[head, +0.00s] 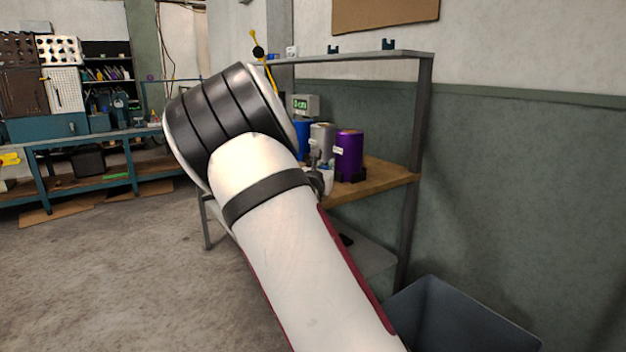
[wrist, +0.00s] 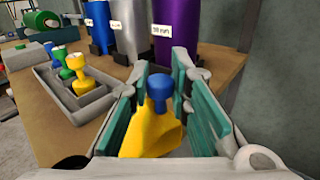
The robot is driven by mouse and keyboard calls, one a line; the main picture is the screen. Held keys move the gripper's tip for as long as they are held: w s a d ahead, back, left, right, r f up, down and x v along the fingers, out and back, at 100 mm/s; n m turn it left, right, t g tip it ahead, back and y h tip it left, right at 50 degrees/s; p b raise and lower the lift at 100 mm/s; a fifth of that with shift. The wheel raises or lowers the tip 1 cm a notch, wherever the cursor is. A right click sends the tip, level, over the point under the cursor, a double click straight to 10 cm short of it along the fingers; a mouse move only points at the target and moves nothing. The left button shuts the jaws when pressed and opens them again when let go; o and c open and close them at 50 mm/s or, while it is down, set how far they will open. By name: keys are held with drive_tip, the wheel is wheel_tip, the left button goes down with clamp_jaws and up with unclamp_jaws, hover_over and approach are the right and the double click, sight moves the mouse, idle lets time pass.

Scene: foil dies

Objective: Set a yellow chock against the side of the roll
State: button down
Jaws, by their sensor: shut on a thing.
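My gripper (wrist: 165,88), with green-padded fingers, is shut on a yellow chock (wrist: 155,138) with a blue knob on top. The chock is between the pads, low in the wrist view; its underside is hidden. Beyond the fingers, a purple roll (wrist: 176,30) stands upright on the wooden shelf, in black holders. A silver roll (wrist: 130,28) and a blue roll (wrist: 98,24) stand left of it. The purple roll (head: 349,152) also shows in the head view, where my arm hides my gripper and the chock. The chock is apart from the rolls.
A grey tray (wrist: 88,114) holding small pieces with yellow, blue and green knobs lies on the wooden shelf (head: 388,172), left of my gripper. A shelf post (head: 417,150) stands right of the rolls. A grey bin (head: 455,315) is at lower right. Bare shelf lies between tray and rolls.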

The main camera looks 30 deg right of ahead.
drive_tip(key=w, duration=0.2)
drive_tip(key=w+d+f+b, duration=0.1)
drive_tip(key=w, duration=0.4)
drive_tip(key=shift+d+f, duration=0.15)
drive_tip(key=shift+d, duration=0.2)
drive_tip(key=shift+f+b, duration=0.75)
drive_tip(key=shift+f, duration=0.65)
drive_tip(key=shift+f, duration=0.15)
drive_tip(key=c, duration=1.5)
unclamp_jaws()
drive_tip(key=shift+s+a, duration=0.1)
drive_tip(key=p+v, duration=0.2)
drive_tip(key=v, duration=0.9)
drive_tip(key=shift+s+a+p, duration=0.25)
drive_tip(key=shift+p, duration=0.05)
